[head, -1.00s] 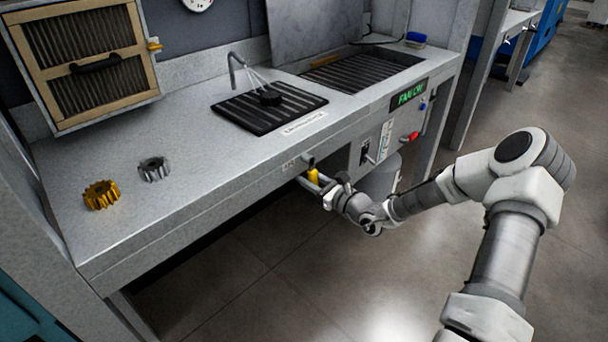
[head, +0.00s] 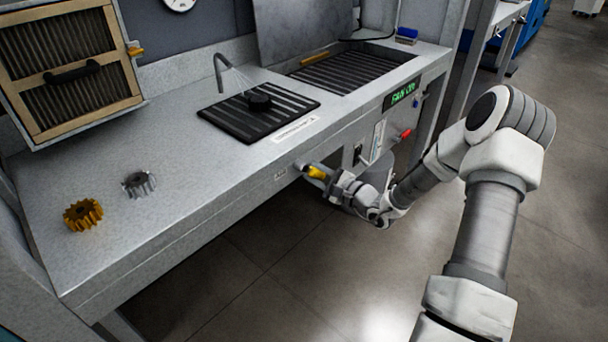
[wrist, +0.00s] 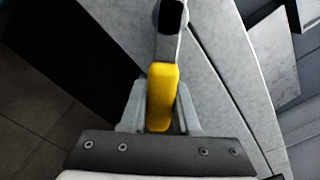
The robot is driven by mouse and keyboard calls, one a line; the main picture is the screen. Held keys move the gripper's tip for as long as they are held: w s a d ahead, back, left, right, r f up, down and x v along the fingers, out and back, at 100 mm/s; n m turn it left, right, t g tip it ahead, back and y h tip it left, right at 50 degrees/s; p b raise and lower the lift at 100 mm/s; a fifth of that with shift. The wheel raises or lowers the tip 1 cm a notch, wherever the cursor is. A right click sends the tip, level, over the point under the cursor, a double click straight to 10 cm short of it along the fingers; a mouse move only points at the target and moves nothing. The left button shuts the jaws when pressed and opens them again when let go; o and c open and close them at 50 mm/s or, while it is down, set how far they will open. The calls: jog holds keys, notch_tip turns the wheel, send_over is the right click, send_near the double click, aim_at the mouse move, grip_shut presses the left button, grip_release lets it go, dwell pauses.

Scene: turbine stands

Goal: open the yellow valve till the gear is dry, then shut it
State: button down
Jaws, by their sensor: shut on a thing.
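The yellow valve handle (head: 316,173) is on the front edge of the bench, below the grate, and points sideways to the right. My gripper (head: 326,177) is shut on it. The wrist view shows the yellow handle (wrist: 162,90) between the two jaws (wrist: 160,112), with its grey stem running up to a dark pivot. A small dark gear (head: 259,103) sits on the black slatted grate (head: 225,113) under a bent spout (head: 219,66). Thin pale streaks run from the spout to the gear. Whether the gear is wet is too small to tell.
A brass gear (head: 83,214) and a silver gear (head: 139,184) stand on the bench at left. A red handle (head: 403,134) and a green-lit display (head: 402,94) are on the front panel at right. A framed filter box (head: 72,72) is at the back left.

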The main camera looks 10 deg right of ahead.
jog(key=shift+w+d+r+n+b, duration=0.25)
jog(key=shift+r+n+b, duration=0.25)
jog(key=shift+n, duration=0.55)
jog(key=shift+w+d+r+n+b, duration=0.15)
jog(key=shift+d+r+n+b, duration=0.3)
jog(key=shift+n, duration=0.6)
jog(key=shift+r, duration=0.15)
jog(key=c, duration=0.6)
grip_release()
jog(key=shift+c, duration=0.2)
jog(key=shift+a, duration=0.1)
jog(key=p+v, duration=0.3)
jog(key=v, duration=1.4)
jog(key=shift+s+p, duration=0.15)
jog(key=shift+p, duration=0.15)
